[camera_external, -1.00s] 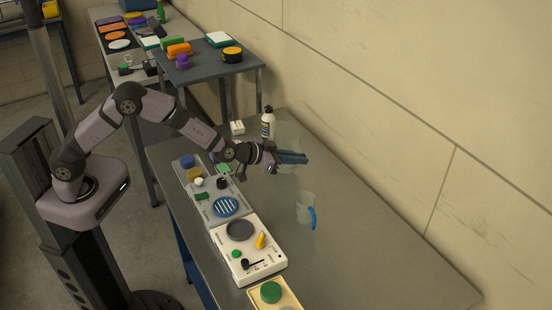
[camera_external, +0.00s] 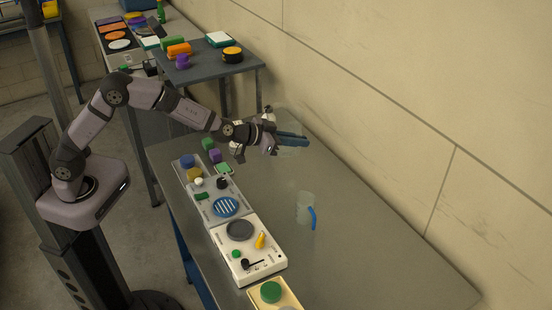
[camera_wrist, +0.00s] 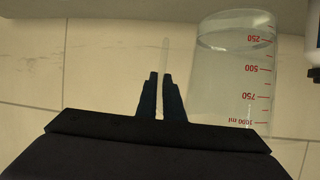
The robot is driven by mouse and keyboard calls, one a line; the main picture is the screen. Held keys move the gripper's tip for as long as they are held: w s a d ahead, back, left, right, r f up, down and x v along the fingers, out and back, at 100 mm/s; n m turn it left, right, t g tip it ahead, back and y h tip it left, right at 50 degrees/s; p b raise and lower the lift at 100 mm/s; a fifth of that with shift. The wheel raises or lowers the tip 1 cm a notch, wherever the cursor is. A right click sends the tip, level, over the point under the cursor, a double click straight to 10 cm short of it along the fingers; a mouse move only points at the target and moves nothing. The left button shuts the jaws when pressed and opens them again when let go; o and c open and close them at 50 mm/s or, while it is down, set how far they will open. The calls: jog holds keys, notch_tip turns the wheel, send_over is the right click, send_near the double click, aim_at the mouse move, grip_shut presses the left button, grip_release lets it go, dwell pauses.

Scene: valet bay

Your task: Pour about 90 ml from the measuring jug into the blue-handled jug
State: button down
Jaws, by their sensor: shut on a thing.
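The measuring jug (camera_external: 292,122) is clear, with red marks that show upside down in the wrist view (camera_wrist: 232,85). A liquid line seems to show near its 250 mark. My gripper (camera_external: 305,139) has its dark fingers (camera_wrist: 162,95) close together on the clear handle strip beside the jug, and holds it above the table. Tilt is hard to judge; it looks about upright. The blue-handled jug (camera_external: 304,205) stands upright on the table, nearer the camera and apart from the held jug, its blue handle on the right. Its contents cannot be made out.
A row of panels with knobs and a dial (camera_external: 240,231) lines the table's left edge. A white bottle (camera_wrist: 314,45) is at the right edge of the wrist view. The wall (camera_external: 400,100) runs behind the table. The table right of the blue-handled jug is clear.

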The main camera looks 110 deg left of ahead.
jog(key=shift+r, duration=0.45)
